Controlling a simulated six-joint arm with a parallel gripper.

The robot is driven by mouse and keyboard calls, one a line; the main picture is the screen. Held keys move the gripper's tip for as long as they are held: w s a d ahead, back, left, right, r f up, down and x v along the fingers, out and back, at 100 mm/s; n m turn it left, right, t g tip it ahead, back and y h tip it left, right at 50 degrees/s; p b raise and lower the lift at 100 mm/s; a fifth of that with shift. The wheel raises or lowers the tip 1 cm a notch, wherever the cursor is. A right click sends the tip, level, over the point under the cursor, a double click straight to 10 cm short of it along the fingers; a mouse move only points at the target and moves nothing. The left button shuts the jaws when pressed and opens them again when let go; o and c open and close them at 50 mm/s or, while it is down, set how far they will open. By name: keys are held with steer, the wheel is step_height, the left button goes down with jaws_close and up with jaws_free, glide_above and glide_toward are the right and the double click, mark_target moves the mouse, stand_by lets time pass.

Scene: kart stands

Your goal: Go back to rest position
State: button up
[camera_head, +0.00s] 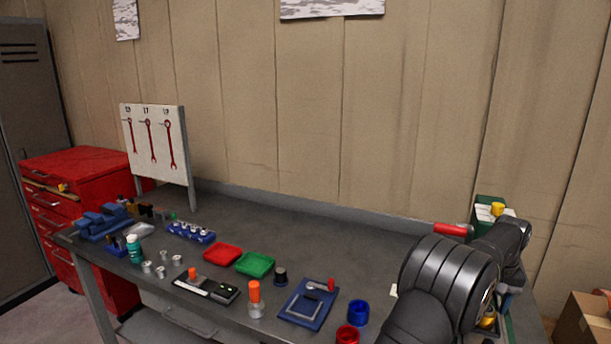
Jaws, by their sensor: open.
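My dark grey arm fills the lower right of the head view, over the right end of the grey workbench (330,232). Its thick rounded links rise from the bottom edge and bend toward the right. My gripper's fingers do not show; they are hidden behind the arm or out of the frame. I see nothing held. The arm covers part of the bench's right end.
Red tray (222,253), green tray (255,264), orange-capped bottle (255,300), blue tool tray (308,304), blue cup (358,312) and red cup (347,335) stand left of my arm. A wrench board (155,150) stands back left. The bench's back middle is clear.

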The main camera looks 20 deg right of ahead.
steer(key=r, duration=0.4)
steer(key=shift+s+r, duration=0.25)
steer(key=shift+s, duration=0.1)
steer(key=s+a+r, duration=0.2)
steer(key=s+r, duration=0.5)
steer(key=s, duration=0.4)
steer(key=w+a+r+n, duration=0.1)
steer(key=w+a+r, duration=0.5)
steer(key=w+r, duration=0.25)
steer(key=w+a+r+n, duration=0.2)
steer(key=w+a+r, duration=0.45)
steer(key=w, duration=0.35)
steer(key=w+a+f, duration=0.1)
steer(key=w+a, duration=0.2)
steer(key=w, duration=0.3)
steer(key=shift+w+a+f, duration=0.2)
steer(key=shift+w+f, duration=0.05)
steer(key=shift+f, duration=0.05)
steer(key=shift+o, duration=0.2)
